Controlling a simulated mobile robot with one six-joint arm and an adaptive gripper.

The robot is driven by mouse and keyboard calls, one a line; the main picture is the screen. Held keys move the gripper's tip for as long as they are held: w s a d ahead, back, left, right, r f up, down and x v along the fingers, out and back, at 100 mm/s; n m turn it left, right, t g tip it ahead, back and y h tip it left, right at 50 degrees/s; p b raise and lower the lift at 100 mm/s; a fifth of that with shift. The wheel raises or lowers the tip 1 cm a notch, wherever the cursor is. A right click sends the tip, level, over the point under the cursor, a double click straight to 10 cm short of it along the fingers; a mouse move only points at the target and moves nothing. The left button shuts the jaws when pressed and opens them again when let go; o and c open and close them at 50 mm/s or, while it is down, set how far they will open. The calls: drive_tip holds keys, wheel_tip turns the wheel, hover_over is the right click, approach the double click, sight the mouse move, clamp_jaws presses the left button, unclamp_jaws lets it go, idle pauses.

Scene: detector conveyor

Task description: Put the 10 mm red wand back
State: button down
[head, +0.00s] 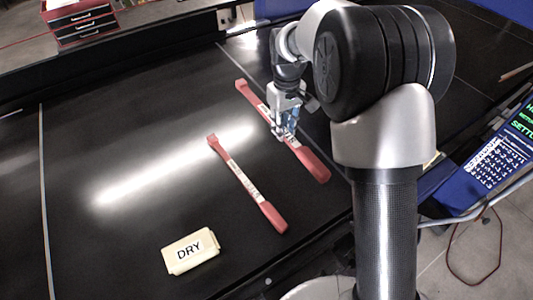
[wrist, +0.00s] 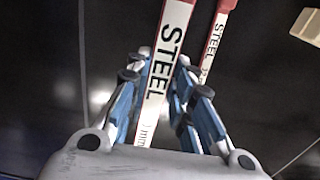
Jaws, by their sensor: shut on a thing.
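A red wand with a white label strip (head: 313,163) lies slantwise under my gripper (head: 287,130) in the head view. In the wrist view my gripper (wrist: 160,88) has its blue fingers on either side of this wand (wrist: 172,38), shut on its white strip, which reads STEEL. The size marking is partly covered and I cannot read it. A second red wand (head: 244,182) lies to its left on the black surface. It also shows in the wrist view (wrist: 212,45), also marked STEEL, its size too small to read. I cannot tell whether the held wand is clear of the surface.
A cream block marked DRY (head: 191,251) sits near the front of the black belt surface (head: 110,130). A screen with green and white text (head: 510,140) stands at the right. A red drawer cabinet (head: 82,22) is beyond the far edge. The belt's left part is clear.

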hover_over(281, 173)
wheel_tip(281, 173, down, 15)
drive_tip(key=shift+r, duration=0.1)
drive_tip(key=shift+f+b, duration=1.05)
drive_tip(key=shift+f, duration=1.35)
drive_tip(key=shift+f, duration=0.2)
drive_tip(key=c, duration=1.4)
unclamp_jaws()
drive_tip(key=shift+r, duration=0.15)
